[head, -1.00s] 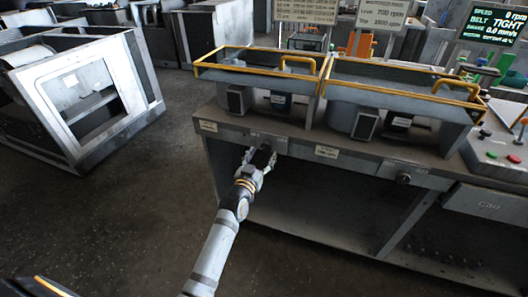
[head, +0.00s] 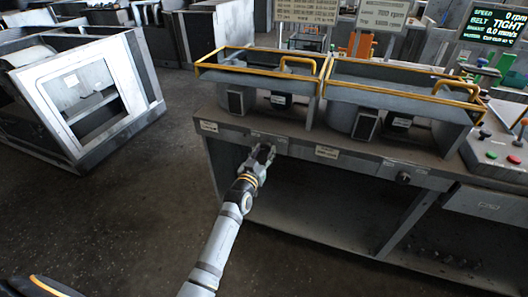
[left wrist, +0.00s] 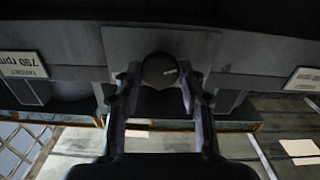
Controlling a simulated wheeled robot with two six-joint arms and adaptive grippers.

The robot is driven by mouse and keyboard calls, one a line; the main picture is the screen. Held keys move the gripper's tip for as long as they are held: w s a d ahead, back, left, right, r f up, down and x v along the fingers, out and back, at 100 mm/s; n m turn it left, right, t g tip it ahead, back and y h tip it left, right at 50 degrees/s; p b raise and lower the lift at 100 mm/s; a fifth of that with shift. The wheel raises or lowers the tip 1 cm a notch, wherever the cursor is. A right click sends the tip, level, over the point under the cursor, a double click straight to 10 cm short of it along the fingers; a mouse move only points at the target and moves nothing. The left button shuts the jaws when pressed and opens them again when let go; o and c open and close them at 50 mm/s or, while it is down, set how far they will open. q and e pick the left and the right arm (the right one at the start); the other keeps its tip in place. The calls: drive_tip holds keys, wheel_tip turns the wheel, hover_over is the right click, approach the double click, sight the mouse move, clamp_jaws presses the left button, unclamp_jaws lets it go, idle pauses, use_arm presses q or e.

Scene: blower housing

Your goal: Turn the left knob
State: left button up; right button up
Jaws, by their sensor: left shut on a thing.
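The left knob (left wrist: 160,69) is a dark round knob with a small pale mark, on the bench's front panel. In the left wrist view it sits between the fingertips of my left gripper (left wrist: 158,84), which is shut on it. In the head view my left gripper (head: 262,155) is at the front panel below the left blower housing (head: 262,97), and its fingers mostly hide the knob. The right knob (head: 403,178) is a dark knob farther right on the same panel, with nothing touching it. My right gripper is not in view.
Yellow rails (head: 452,84) edge the housings above the panel. A control box with coloured buttons (head: 491,155) stands at the right.

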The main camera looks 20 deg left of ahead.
use_arm(q)
drive_tip(key=shift+n, duration=0.8)
drive_tip(key=o, duration=1.2)
drive_tip(key=s, duration=1.2)
drive_tip(key=shift+a, duration=0.2)
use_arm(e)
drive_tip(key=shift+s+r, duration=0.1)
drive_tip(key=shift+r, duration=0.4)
